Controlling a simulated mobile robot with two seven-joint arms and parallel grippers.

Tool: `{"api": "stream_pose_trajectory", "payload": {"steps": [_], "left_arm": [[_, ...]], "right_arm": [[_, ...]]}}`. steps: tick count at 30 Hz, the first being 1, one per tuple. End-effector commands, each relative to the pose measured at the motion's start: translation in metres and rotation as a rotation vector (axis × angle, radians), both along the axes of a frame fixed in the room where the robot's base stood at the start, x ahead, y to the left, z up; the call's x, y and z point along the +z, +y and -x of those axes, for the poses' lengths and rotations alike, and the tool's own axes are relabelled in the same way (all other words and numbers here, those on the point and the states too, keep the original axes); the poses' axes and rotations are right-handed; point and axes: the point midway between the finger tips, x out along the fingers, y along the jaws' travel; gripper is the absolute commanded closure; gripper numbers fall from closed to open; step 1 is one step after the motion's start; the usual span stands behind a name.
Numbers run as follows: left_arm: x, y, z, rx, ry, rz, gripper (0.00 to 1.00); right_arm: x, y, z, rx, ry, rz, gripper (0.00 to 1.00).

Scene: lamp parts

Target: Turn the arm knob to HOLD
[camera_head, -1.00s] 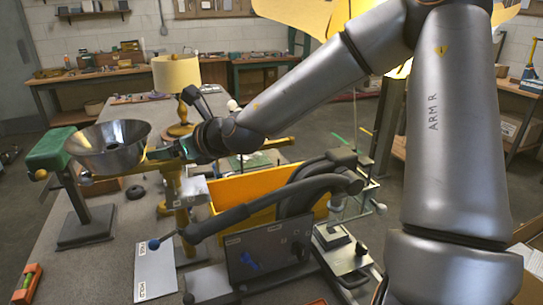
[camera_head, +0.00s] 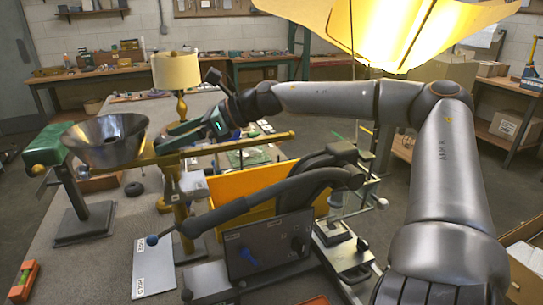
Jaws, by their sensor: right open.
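A brass post (camera_head: 180,208) carries a long brass arm (camera_head: 262,141) with a metal bowl-shaped shade (camera_head: 105,142) at its left end. My right gripper (camera_head: 168,138) reaches in from the right beside the arm where it meets the post top. It is open; its fingertips are small and partly overlap the brass, so contact is unclear. A dark panel (camera_head: 266,272) bears a blue knob (camera_head: 249,259) and a dark knob (camera_head: 297,245). A pale plate (camera_head: 153,267) has two labels, and a blue ball (camera_head: 152,240) lies over it. I cannot tell which is the arm knob. My left gripper is not in view.
A green-topped stand (camera_head: 49,145) is at the left. A table lamp (camera_head: 176,74) is behind. A bright yellow shade (camera_head: 400,35) hangs at the top.

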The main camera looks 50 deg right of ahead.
Motion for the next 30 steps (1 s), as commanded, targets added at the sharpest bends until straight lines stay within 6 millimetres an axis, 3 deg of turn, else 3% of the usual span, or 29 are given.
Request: {"api": "stream_pose_trajectory", "payload": {"steps": [12, 30], "left_arm": [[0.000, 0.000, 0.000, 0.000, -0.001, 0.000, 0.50], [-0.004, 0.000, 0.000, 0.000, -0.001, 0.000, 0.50]], "right_arm": [[-0.002, -0.003, -0.003, 0.174, 0.003, 0.000, 0.16], [0.031, -0.056, 0.046, 0.172, -0.006, -0.003, 0.16]]}}
